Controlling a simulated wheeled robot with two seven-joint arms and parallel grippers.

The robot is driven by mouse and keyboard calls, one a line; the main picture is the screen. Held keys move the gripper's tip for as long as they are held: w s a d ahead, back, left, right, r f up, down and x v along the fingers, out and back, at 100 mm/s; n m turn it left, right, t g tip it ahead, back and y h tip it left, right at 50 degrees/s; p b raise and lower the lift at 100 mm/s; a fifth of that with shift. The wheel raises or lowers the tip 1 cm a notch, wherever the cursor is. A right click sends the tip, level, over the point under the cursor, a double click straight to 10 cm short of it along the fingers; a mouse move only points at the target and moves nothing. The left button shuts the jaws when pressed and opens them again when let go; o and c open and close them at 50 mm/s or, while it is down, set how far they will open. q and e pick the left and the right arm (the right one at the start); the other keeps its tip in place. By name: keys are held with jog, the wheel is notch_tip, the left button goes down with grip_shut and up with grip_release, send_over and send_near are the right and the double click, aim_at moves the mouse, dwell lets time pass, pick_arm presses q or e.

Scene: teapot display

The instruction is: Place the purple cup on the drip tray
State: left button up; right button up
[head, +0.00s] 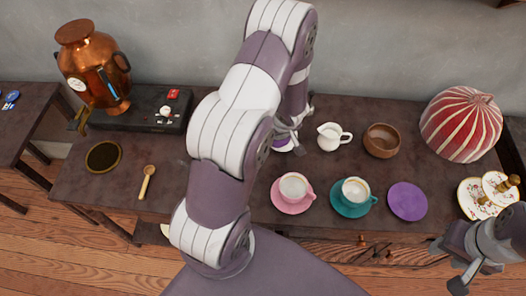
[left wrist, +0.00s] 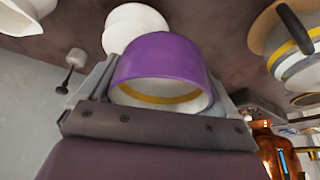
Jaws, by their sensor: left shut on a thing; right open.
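The purple cup (left wrist: 158,60) is clamped between the fingers of my left gripper (left wrist: 160,85), its white inside and gold band facing the left wrist camera. In the head view my left arm hides most of the left gripper (head: 286,134); only a small purple and white part of the cup (head: 283,144) shows, in the middle of the table. The drip tray (head: 103,156), a dark round disc with a brass rim, lies empty on the table at left, below the urn's tap. My right gripper (head: 468,264) is open and empty at the lower right, near the table's front edge.
A copper urn (head: 92,65) stands by a black switch box (head: 140,112). A wooden spoon (head: 147,182) lies right of the tray. Pink (head: 293,186) and teal (head: 355,190) cups, a purple saucer (head: 407,201), a white jug (head: 330,137) and a wooden bowl (head: 382,140) stand to the right.

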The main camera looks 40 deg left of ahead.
pick_arm(q)
jog(key=s+a+f+b, duration=0.2)
jog(key=s, duration=0.1)
jog(key=s+a+f+b, duration=0.2)
jog(key=s+a+f, duration=0.1)
jog(key=shift+a+f, duration=0.15)
jog(key=shift+a, duration=0.15)
jog(key=shift+s+a+f+b, duration=0.1)
jog(key=shift+s+f+b, duration=0.15)
jog(key=shift+b, duration=0.15)
notch_tip(320, 180, down, 3)
jog(key=shift+r+b, duration=0.1)
jog(key=shift+b, duration=0.65)
jog(key=shift+a+f, duration=0.1)
jog(key=shift+f, duration=0.3)
